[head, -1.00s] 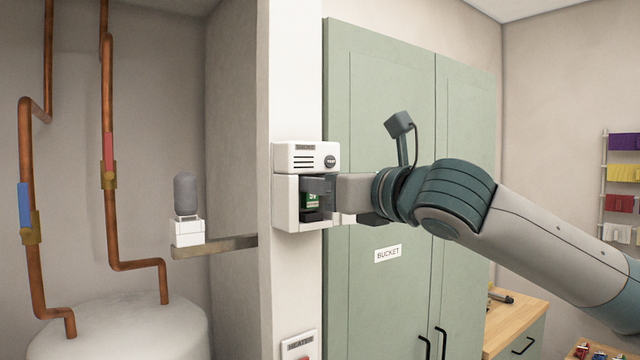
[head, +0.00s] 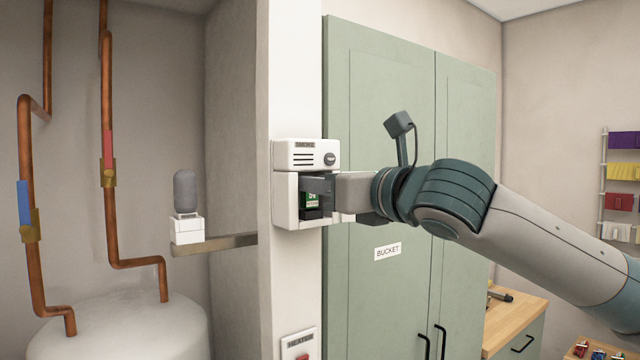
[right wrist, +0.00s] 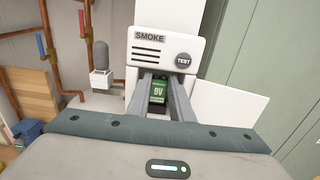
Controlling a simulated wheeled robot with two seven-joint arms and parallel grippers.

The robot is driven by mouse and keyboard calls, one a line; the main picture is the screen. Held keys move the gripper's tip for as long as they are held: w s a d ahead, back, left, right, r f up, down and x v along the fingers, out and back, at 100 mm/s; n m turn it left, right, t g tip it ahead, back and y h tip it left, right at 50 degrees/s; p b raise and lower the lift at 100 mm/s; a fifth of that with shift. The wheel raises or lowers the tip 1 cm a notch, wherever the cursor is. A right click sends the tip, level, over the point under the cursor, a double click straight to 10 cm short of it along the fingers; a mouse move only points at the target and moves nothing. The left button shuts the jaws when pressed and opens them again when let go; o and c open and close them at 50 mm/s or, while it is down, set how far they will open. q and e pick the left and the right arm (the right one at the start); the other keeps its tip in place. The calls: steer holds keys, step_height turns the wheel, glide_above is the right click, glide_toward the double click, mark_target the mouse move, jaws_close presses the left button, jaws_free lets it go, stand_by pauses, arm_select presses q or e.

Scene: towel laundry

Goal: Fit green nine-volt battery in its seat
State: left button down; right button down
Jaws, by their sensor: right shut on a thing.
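The green nine-volt battery (head: 311,201) is at the open bay of the white smoke alarm (head: 307,155) on the wall edge. My right gripper (head: 318,189) is shut on the battery, with its fingers reaching into the bay from the right. In the right wrist view the battery (right wrist: 158,92) stands between the two fingers, its 9V label facing the camera, below the alarm (right wrist: 165,48) with its SMOKE label and TEST button. The battery's lower end and its contact with the seat are hard to make out. My left gripper is not in view.
A tall green cabinet (head: 390,120) labelled BUCKET stands right behind my arm. A white flap or panel (right wrist: 230,105) lies right of the fingers in the right wrist view. Copper pipes (head: 108,120), a white tank (head: 120,330) and a shelf bracket (head: 225,244) are at left.

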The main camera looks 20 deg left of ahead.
steer(key=shift+f, duration=0.75)
stand_by(0.6)
stand_by(0.3)
steer(key=c, duration=1.5)
jaws_free()
steer(key=shift+f+b, duration=0.1)
steer(key=shift+b, duration=0.3)
steer(key=b+v, duration=0.6)
steer(key=v, duration=1.1)
steer(key=shift+s+d+b, duration=0.1)
steer(key=shift+d+b, duration=0.05)
steer(key=shift+b, duration=0.2)
